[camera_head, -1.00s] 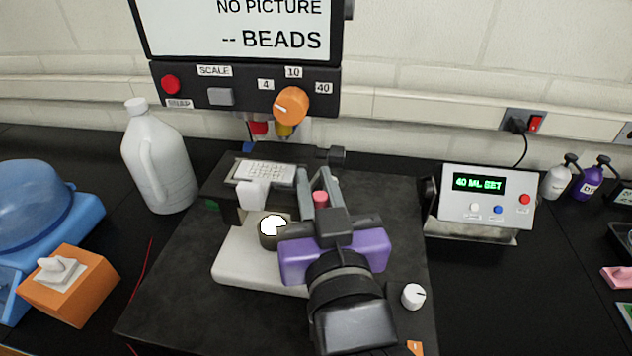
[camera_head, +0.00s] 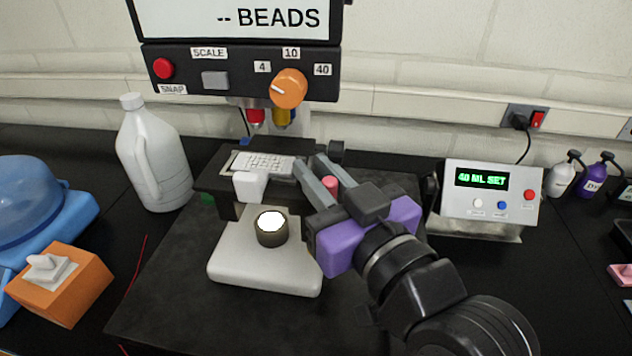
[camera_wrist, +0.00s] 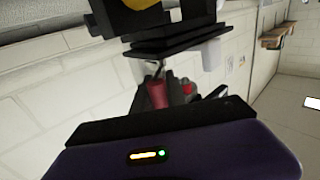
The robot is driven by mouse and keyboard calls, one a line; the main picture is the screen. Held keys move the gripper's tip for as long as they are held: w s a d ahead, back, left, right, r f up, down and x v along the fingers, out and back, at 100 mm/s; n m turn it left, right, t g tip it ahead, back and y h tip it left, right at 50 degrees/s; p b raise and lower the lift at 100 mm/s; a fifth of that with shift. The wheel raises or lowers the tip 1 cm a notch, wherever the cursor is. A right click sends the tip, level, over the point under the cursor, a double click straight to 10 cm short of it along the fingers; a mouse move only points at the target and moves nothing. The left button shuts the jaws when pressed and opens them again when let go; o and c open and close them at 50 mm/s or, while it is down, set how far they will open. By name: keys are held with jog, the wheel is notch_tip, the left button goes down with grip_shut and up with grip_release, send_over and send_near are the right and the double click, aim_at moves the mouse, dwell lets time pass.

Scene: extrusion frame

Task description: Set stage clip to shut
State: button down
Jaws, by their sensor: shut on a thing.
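My gripper (camera_head: 311,163) is at the right side of the microscope stage (camera_head: 215,180). Its grey fingers are closed around a pinkish-red knob (camera_head: 330,182), which I take to be the stage clip's handle. In the wrist view the red knob (camera_wrist: 158,95) also stands between the dark fingers. The rest of the clip is hidden by the fingers, so whether it lies shut or open cannot be told. A pale, patterned slide (camera_head: 262,163) lies on the stage, left of the fingers.
The orange dial (camera_head: 289,88) and the red and yellow objectives (camera_head: 256,117) are above the stage. The lit lamp (camera_head: 271,228) is below it on the white base (camera_head: 240,265). A white jug (camera_head: 153,160) stands left; a control box (camera_head: 490,195) stands right.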

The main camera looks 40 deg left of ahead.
jog(key=n+g+b, duration=0.1)
jog(key=g+b, duration=0.1)
jog(key=n+g+y+b, duration=0.1)
jog(key=n+g+b, duration=0.2)
jog(key=g, duration=0.1)
jog(key=shift+w+f+g+b, duration=0.35)
jog(key=shift+w+g+b, duration=0.05)
jog(key=n+g+b, duration=0.1)
jog(key=g, duration=0.1)
jog(key=n+g+b, duration=0.1)
jog(key=g, duration=0.1)
jog(key=n+g+b, duration=0.1)
jog(key=n, duration=0.1)
jog(key=shift+w+a+r+g+h+b, duration=0.1)
jog(key=shift+a+r+g+h+b, duration=0.2)
jog(key=shift+g+b, duration=0.1)
jog(key=shift+n+g, duration=0.3)
jog(key=c, duration=1.3)
grip_release()
jog(key=shift+b+v, duration=0.5)
jog(key=shift+v, duration=3.4)
